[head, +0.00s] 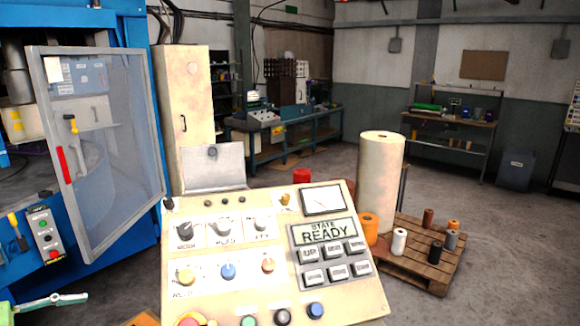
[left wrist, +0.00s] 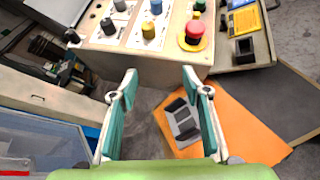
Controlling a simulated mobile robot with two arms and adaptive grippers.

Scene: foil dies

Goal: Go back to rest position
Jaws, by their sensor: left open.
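My left gripper (left wrist: 160,75) is open and empty in the left wrist view, its two teal fingers spread apart in front of the control console. In the head view only part of the left gripper (head: 50,301) shows, at the lower left edge, left of the console. The control console (head: 203,274) stands in front of me with knobs, buttons and a display (head: 325,232) reading "STATE READY". Its red mushroom button (left wrist: 194,35) lies beyond the fingertips in the left wrist view, apart from them. My right gripper is not in view.
A blue machine with a framed clear door (head: 118,150) swung open stands at the left. A wooden pallet (head: 408,275) with several spools and a tall pale roll (head: 380,185) is at the right. An orange panel (left wrist: 235,125) lies below the gripper. Floor (head: 510,240) is clear at far right.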

